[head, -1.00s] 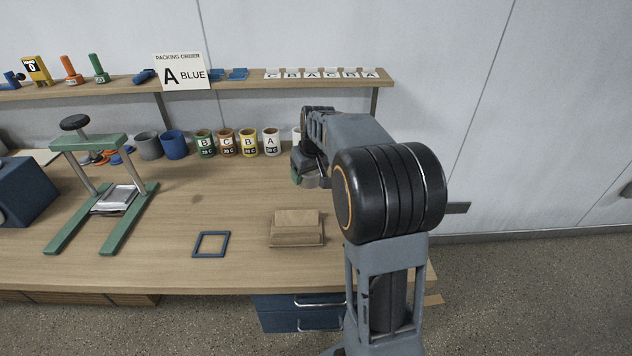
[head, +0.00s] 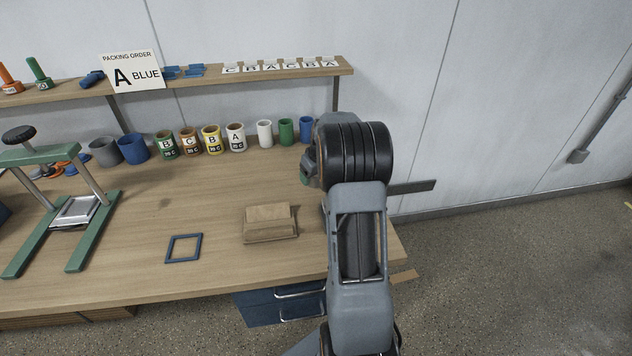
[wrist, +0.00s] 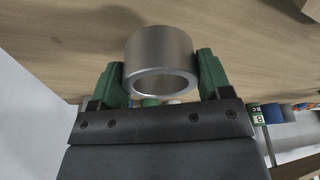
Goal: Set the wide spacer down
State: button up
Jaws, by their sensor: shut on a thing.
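The wide spacer, a short silver metal ring (wrist: 159,50), sits between the two green fingers of my gripper (wrist: 159,72) in the wrist view. The fingers touch it on both sides and are shut on it. Its round opening faces the wrist camera. Wooden tabletop fills the picture behind it; I cannot tell how high it is above the wood. In the head view my arm hides the spacer and nearly all of the gripper, at the right end of the workbench (head: 200,200).
White, green and blue cups (head: 286,132) stand at the back right, beside labelled cups (head: 212,140). A wooden block (head: 270,222) and a blue square frame (head: 184,248) lie in front. A green press (head: 60,200) stands left. The middle of the bench is clear.

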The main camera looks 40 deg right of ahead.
aim_at(316, 190)
jog(key=shift+d+f, duration=0.15)
jog(key=shift+f, duration=0.75)
jog(key=shift+d+f, duration=0.1)
jog(key=shift+f, duration=0.8)
jog(key=shift+f, duration=0.2)
jog(key=o, duration=1)
